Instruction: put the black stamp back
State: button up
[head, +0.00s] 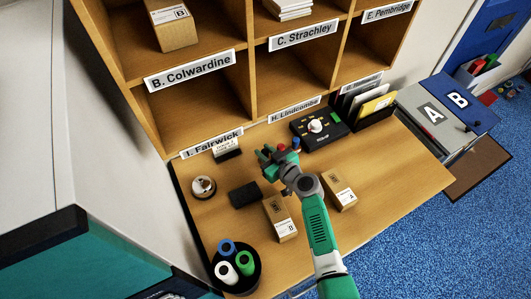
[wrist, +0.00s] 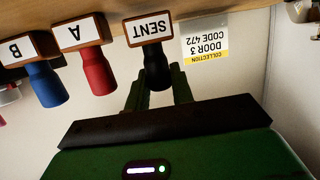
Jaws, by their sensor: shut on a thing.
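The black stamp (wrist: 155,65), with a wooden block marked SENT, is between the fingers of my gripper (wrist: 160,86) in the wrist view, which is upside down. The gripper is shut on its black handle. A red stamp (wrist: 96,72) marked A and a blue stamp (wrist: 45,82) marked B stand beside it. I cannot tell whether the black stamp's block touches the wood. In the head view my gripper (head: 272,158) is at the back of the desk, close to the red stamp (head: 282,147) and blue stamp (head: 295,143). The black stamp is not clear there.
A black pad (head: 243,194) and two cartons, left (head: 280,217) and right (head: 338,190), lie in front. A cup of rolls (head: 235,270) stands at the front left. A black control box (head: 320,128) sits right of the gripper. Shelves (head: 190,115) rise behind.

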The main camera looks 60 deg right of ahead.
jog(key=shift+f, duration=0.35)
jog(key=shift+f, duration=0.15)
jog(key=o, duration=0.8)
jog(key=shift+r, duration=0.3)
jog(key=v, duration=1.2)
jog(key=shift+f, duration=0.15)
